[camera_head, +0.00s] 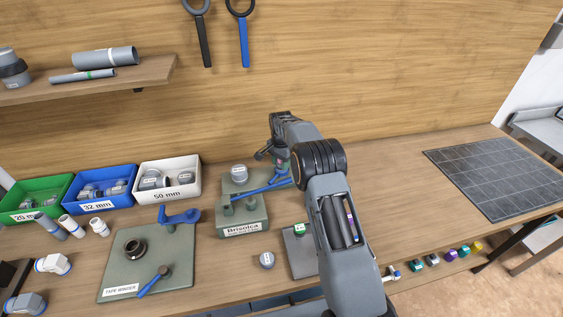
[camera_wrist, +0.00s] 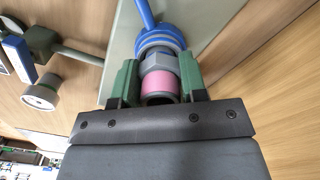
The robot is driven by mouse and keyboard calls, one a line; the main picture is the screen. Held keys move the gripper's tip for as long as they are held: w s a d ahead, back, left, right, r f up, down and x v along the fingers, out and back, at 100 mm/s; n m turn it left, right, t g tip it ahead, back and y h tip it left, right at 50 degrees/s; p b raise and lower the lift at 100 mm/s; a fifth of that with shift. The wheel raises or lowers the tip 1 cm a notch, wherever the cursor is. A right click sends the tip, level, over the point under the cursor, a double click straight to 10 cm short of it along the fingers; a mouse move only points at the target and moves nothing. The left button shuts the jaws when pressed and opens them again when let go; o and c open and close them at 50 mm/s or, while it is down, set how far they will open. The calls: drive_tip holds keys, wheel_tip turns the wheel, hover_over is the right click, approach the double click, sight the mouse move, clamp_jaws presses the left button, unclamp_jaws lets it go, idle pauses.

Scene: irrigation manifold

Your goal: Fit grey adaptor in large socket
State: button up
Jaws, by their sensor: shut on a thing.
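My gripper (camera_wrist: 159,62) is shut in the wrist view, its green fingers on both sides of a grey adaptor with a pink band (camera_wrist: 161,84). The adaptor's grey hex part lies between the fingertips. A blue ring with a handle (camera_wrist: 160,42) sits at its far end; I cannot tell how deep the adaptor is in it. In the head view my gripper (camera_head: 281,152) points down over the blue-handled part (camera_head: 270,186) at the green "Brisolca" fixture (camera_head: 244,228). My arm hides part of this spot, and no open socket is clearly visible.
A white 50 mm bin (camera_head: 168,163), a blue 32 mm bin (camera_head: 103,172) and a green bin stand at left. A tape winder board (camera_head: 125,275) lies in front. A loose grey fitting (camera_head: 267,260) and a grey plate (camera_head: 300,255) lie nearby. Bench room right of my arm is clear.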

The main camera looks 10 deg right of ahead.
drive_tip(key=shift+f, duration=0.25)
drive_tip(key=o, duration=1.3)
drive_tip(key=shift+r, duration=0.2)
drive_tip(key=shift+r+p, duration=2.1)
drive_tip(key=shift+r, duration=1.3)
